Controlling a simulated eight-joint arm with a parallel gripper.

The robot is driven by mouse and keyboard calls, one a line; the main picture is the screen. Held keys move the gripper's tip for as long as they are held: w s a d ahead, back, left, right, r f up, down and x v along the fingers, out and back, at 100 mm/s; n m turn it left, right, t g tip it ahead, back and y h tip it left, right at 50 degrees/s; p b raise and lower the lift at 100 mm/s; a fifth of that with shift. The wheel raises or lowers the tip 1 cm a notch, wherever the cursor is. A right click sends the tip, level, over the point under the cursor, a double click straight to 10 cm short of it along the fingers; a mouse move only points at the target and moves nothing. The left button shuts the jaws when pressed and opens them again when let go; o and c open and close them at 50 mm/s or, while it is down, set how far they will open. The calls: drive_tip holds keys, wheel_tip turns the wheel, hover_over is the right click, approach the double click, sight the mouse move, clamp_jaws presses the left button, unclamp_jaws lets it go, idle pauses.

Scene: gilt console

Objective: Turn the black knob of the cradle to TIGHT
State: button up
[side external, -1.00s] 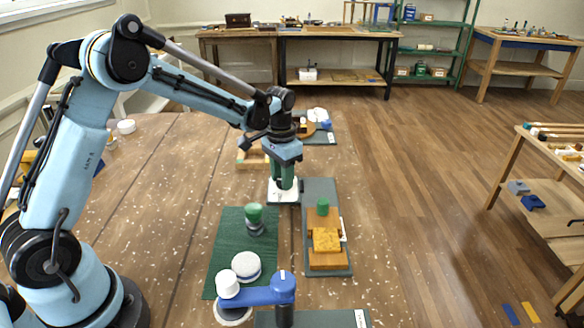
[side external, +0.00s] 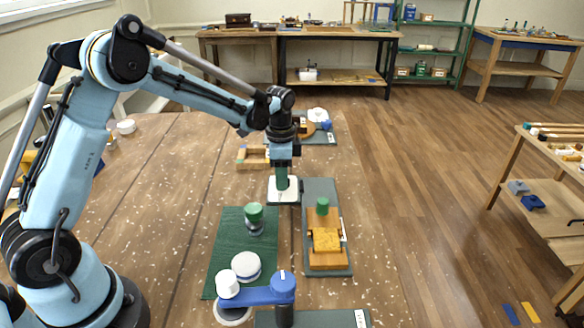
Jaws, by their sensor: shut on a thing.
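My gripper (side external: 282,185) points straight down, its green fingers low over a small white block with a dark lower edge (side external: 293,192). It is shut; the fingers hide what is between them, and its place fits the black knob, which I cannot make out. No TIGHT mark is readable at this size. I cannot tell for sure whether the white block is part of the cradle.
Right of my gripper, a grey-green board (side external: 313,188) bears a green cylinder (side external: 322,206) and a wooden holder with a yellow block (side external: 326,240). A green mat (side external: 222,250) carries a green-topped piece (side external: 254,214) and a white round piece (side external: 245,265). A blue-armed fixture (side external: 262,294) stands in front.

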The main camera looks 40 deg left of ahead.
idle(0.4)
drive_tip(key=o, duration=1)
drive_tip(key=shift+o, duration=0.2)
wheel_tip(320, 180, up, 12)
drive_tip(key=s+d+n+t, duration=0.2)
drive_tip(key=s+n+t, duration=0.1)
drive_tip(key=s, duration=0.5)
drive_tip(key=s+d+n+t, duration=0.3)
drive_tip(key=s+n, duration=0.3)
drive_tip(key=s, duration=0.3)
drive_tip(key=shift+s+t, duration=0.3)
drive_tip(key=shift+t, duration=0.3)
